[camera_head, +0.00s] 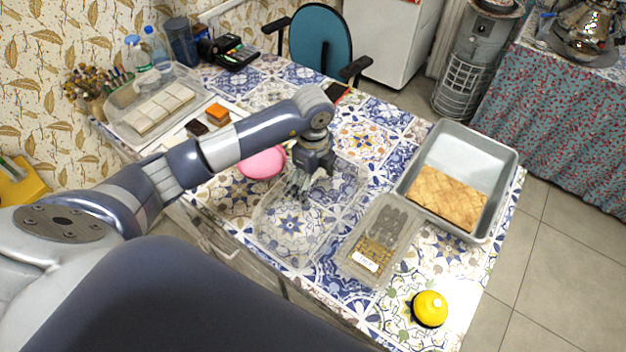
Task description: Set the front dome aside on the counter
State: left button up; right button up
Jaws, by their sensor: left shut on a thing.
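A clear, see-through dome (268,238) is in the middle of the patterned counter (345,298), with the tiles showing through it. My left gripper (297,192) reaches down over the dome and is shut on it, though the grip itself is hard to make out. I cannot tell whether the dome touches the counter or hangs just above it. A second clear dome (118,100) covers pale square sweets at the back left. My right gripper is not in view.
A pink round thing (262,163) lies just left of the gripper. Some counter is bare between the box and yellow lid.

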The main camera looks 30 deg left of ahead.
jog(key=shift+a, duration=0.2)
pick_arm(q)
jog(key=o, duration=1.6)
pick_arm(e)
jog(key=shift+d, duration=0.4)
